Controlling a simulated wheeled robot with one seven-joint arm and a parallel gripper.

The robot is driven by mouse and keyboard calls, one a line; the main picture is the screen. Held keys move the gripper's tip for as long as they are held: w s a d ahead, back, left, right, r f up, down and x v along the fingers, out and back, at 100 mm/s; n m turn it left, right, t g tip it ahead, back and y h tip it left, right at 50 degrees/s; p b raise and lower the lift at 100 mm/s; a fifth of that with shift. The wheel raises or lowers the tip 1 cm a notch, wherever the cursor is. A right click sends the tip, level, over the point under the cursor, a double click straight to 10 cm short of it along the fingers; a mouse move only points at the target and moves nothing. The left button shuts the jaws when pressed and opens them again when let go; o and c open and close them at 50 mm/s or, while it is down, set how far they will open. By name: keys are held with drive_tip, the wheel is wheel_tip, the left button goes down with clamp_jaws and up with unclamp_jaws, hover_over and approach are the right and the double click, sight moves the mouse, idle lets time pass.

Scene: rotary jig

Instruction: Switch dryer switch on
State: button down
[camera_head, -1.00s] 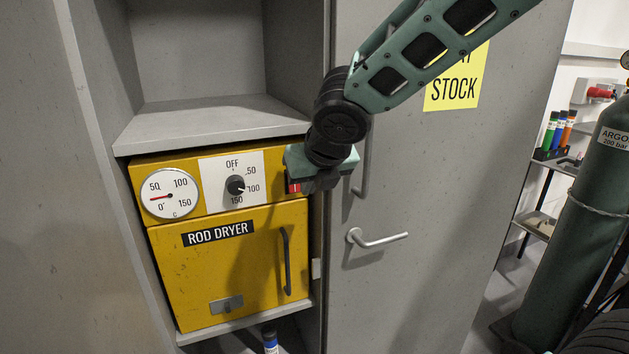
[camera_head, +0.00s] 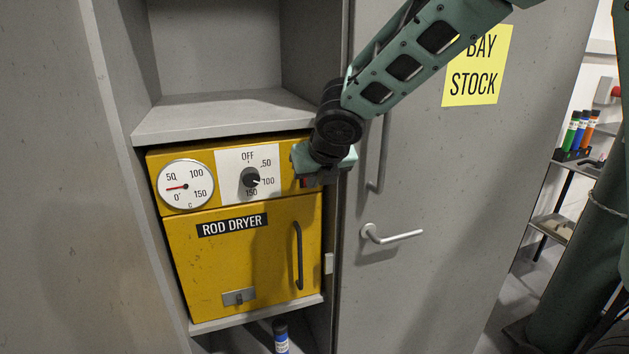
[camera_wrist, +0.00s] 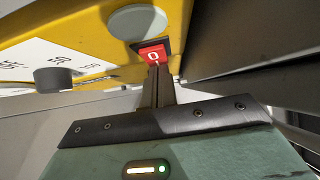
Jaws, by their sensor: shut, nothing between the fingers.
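The dryer switch (camera_wrist: 153,54) is a small red rocker marked "0", set in a dark frame on the dryer's yellow front in the wrist view. In the head view only a bit of dark red (camera_head: 305,182) shows beside my gripper. My gripper (camera_wrist: 157,72) is shut and empty, its fingertips right at the rocker's lower edge; I cannot tell whether they touch it. The yellow rod dryer (camera_head: 260,265) sits in a grey cabinet bay. Its black dial knob (camera_head: 250,178) points near 100. The gauge (camera_head: 186,187) needle is near 0.
A round grey-green disc (camera_wrist: 138,22) sits beside the switch. A shelf (camera_head: 230,115) runs above the dryer. A grey cabinet door (camera_head: 440,220) with a lever handle (camera_head: 392,235) stands to the right. A dark green cylinder (camera_head: 575,270) stands far right.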

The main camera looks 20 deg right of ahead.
drive_tip(key=shift+w+f+b, duration=0.1)
drive_tip(key=shift+b, duration=0.45)
drive_tip(key=shift+r+p, duration=0.85)
drive_tip(key=shift+p, duration=0.05)
